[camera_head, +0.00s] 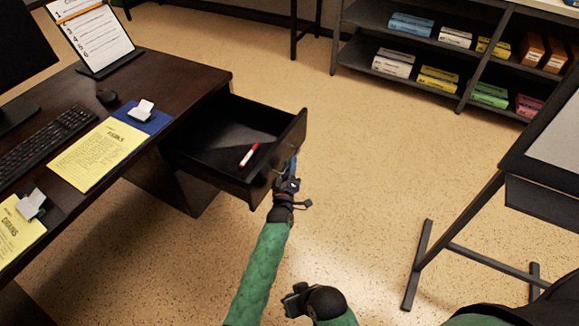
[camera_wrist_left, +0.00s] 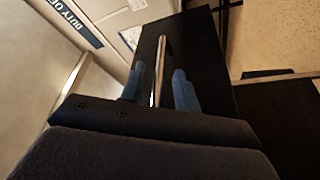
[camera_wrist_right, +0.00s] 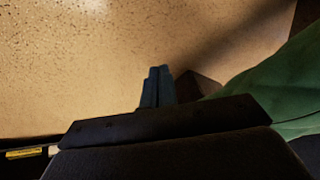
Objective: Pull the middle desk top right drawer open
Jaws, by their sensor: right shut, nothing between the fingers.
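The dark desk's top right drawer (camera_head: 220,148) stands pulled well out, with a red and white marker (camera_head: 249,155) lying inside it. Its front panel (camera_head: 285,150) faces right. My left gripper (camera_head: 290,172) is at this front. In the left wrist view, a thin metal handle bar (camera_wrist_left: 159,72) runs between the blue fingers of the left gripper (camera_wrist_left: 159,90). The fingers are apart, with a gap on each side of the bar. My right gripper (camera_head: 297,300) is low over the floor, away from the desk. In the right wrist view, its fingers (camera_wrist_right: 157,88) are together and empty.
A shelf (camera_head: 425,75) with coloured boxes is at the back. A dark stand (camera_head: 450,225) is at right. Floor between is clear.

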